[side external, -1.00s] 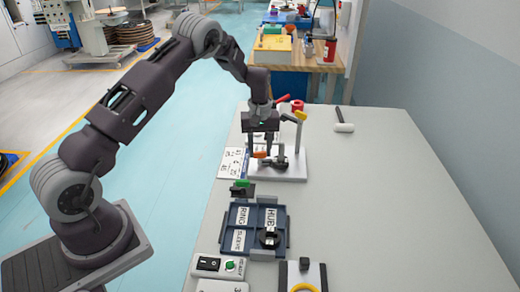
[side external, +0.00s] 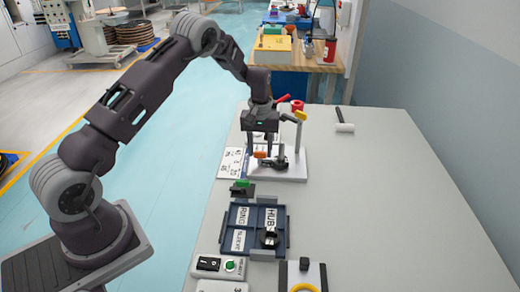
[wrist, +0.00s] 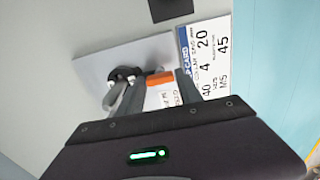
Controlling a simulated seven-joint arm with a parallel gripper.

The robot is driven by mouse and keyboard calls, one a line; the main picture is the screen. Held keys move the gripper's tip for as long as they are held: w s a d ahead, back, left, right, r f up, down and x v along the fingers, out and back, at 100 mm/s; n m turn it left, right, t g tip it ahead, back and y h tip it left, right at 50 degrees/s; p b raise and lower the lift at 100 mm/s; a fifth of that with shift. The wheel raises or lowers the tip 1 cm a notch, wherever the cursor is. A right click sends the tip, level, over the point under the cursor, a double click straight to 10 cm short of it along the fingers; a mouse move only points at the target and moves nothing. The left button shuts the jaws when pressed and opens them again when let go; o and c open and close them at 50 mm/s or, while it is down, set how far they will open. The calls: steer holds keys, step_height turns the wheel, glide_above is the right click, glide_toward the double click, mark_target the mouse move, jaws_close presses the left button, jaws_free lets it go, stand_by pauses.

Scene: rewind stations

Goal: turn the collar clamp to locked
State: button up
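The collar clamp appears to be the dark round collar (wrist: 122,73) with an orange-tipped lever (wrist: 160,78), on a pale base plate. In the side external view the orange tip (side external: 259,154) points left from the dark collar (side external: 279,162). My gripper (wrist: 160,88) is open, with one finger on each side of the orange tip in the wrist view. In the side external view my gripper (side external: 262,148) points down over the station. I cannot tell whether a finger touches the lever. Any lock marking is too small to read.
A printed card (side external: 231,162) lies left of the base plate (side external: 290,175). A yellow-topped post (side external: 300,117) and red parts stand close behind my gripper. A blue tray (side external: 256,218) and a switch box (side external: 217,266) are nearer the camera. The table's right side is mostly clear.

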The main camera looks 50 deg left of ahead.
steer(key=shift+o, duration=1.3)
step_height(320, 180, up, 7)
steer(key=shift+r, duration=0.1)
steer(key=s+d+r+m+t, duration=0.2)
steer(key=s+d+r, duration=0.5)
steer(key=r, duration=0.4)
steer(key=s+d+r+m+t, duration=0.15)
steer(key=s+d+r, duration=0.25)
steer(key=s+r, duration=0.5)
steer(key=s+d+m+t, duration=0.1)
steer(key=s+d+m, duration=0.1)
steer(key=s, duration=0.7)
steer(key=s+d+m+t, duration=0.1)
steer(key=s+d+m, duration=0.2)
steer(key=s, duration=0.6)
steer(key=shift+r, duration=0.2)
